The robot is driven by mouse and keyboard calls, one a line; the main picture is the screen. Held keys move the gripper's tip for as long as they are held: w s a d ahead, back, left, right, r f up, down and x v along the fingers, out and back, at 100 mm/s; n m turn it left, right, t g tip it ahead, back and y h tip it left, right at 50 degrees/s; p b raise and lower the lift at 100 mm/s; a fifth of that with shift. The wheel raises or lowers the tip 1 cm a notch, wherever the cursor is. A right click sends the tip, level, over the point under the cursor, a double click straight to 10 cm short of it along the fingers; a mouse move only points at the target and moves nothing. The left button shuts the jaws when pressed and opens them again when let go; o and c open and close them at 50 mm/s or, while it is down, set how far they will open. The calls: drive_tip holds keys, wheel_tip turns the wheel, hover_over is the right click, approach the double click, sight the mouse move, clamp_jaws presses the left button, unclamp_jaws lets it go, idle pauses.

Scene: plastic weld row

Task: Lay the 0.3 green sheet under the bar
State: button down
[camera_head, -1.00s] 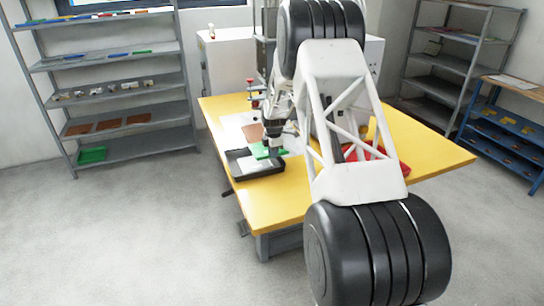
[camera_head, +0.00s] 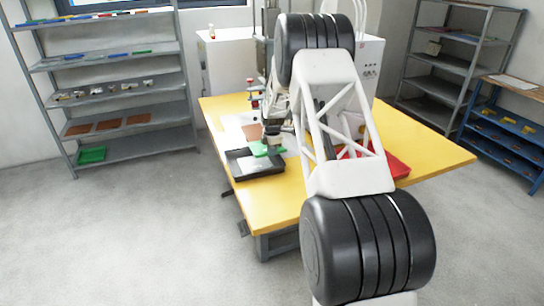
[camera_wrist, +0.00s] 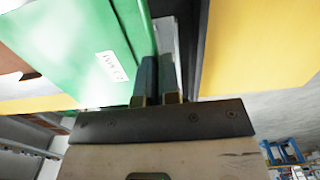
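The green sheet (camera_head: 262,149) is at my gripper (camera_head: 273,140), above the back edge of the black tray. In the wrist view the green sheet (camera_wrist: 75,45) fills the upper left and carries a small white label, too small to read surely. My gripper's two fingers (camera_wrist: 159,85) are close together at the sheet's edge and appear shut on it; the exact contact is partly hidden. The bar cannot be made out clearly; my arm covers part of the machine behind the table.
The black tray (camera_head: 256,167) lies on the yellow table (camera_head: 268,207). A brown sheet (camera_head: 253,131) lies behind it, near a red-topped fixture (camera_head: 254,94). A red tray (camera_head: 398,168) is at the right. Shelves (camera_head: 125,100) stand left. The table's front is clear.

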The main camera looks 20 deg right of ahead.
drive_tip(key=shift+f, duration=1.25)
drive_tip(key=shift+f, duration=0.35)
drive_tip(key=c, duration=1.3)
unclamp_jaws()
drive_tip(key=shift+c, duration=0.2)
drive_tip(key=shift+r, duration=0.15)
wheel_tip(320, 180, up, 12)
drive_tip(key=shift+r, duration=0.2)
